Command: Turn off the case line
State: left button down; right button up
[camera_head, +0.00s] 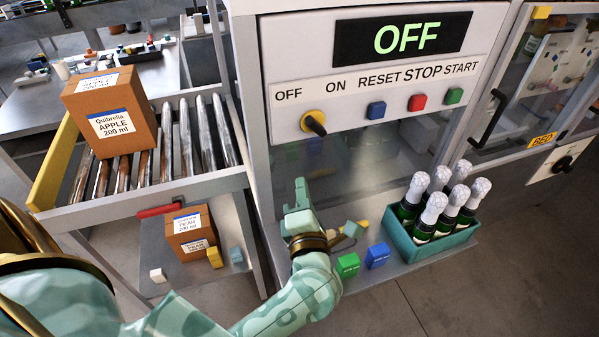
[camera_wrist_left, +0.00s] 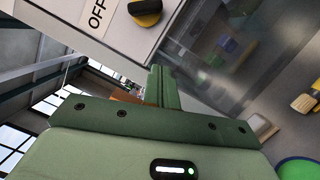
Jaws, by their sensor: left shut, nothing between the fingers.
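The case line's control panel (camera_head: 356,149) faces me, and its display (camera_head: 402,38) reads OFF in green. A yellow rotary switch with a black handle (camera_head: 314,122) sits under the OFF and ON labels; its handle slants down to the right. The switch also shows at the top of the left wrist view (camera_wrist_left: 145,10). Blue (camera_head: 376,110), red (camera_head: 417,102) and green (camera_head: 454,95) buttons sit to its right. My left gripper (camera_head: 300,190) is shut and empty, below the switch and apart from it. My right gripper is not in view.
A roller conveyor (camera_head: 217,135) with an Apple carton (camera_head: 112,112) stands left. Smaller Pear cartons (camera_head: 190,230) sit on a shelf below. A teal crate (camera_head: 440,247) of foil-topped bottles stands right, beside green (camera_head: 348,265) and blue (camera_head: 377,256) blocks. A glass cabinet is farther right.

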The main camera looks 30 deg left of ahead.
pick_arm(q)
jog(key=s+d+r+m+t+h, duration=0.1)
jog(key=d+r+m+t+h, duration=0.1)
jog(key=d+m+h, duration=0.65)
jog(key=s+d+r+m+t+h, duration=0.25)
jog(key=m+h, duration=0.65)
jog(key=m, duration=0.8)
jog(key=s+a+f+m+g+y, duration=0.4)
jog(key=a+f+m+g, duration=0.2)
jog(key=f+m+g, duration=0.5)
jog(key=s+a+f+g+y, duration=0.25)
jog(key=s+a+y, duration=0.45)
jog(key=a, duration=0.5)
jog(key=s+d+f+n+g+h+b, duration=0.1)
jog(key=s+d+f+h, duration=0.15)
jog(key=f, duration=1.35)
jog(key=s+d+f+g+h+b, duration=0.15)
jog(key=s+f, duration=0.25)
jog(key=f, duration=1.2)
jog(key=s+f+n+g+b, duration=0.1)
jog(key=s+f+n+g, duration=0.1)
jog(key=s+f, duration=1.2)
jog(key=s+g, duration=0.1)
jog(key=s, duration=0.3)
jog(key=shift+n+h, duration=0.35)
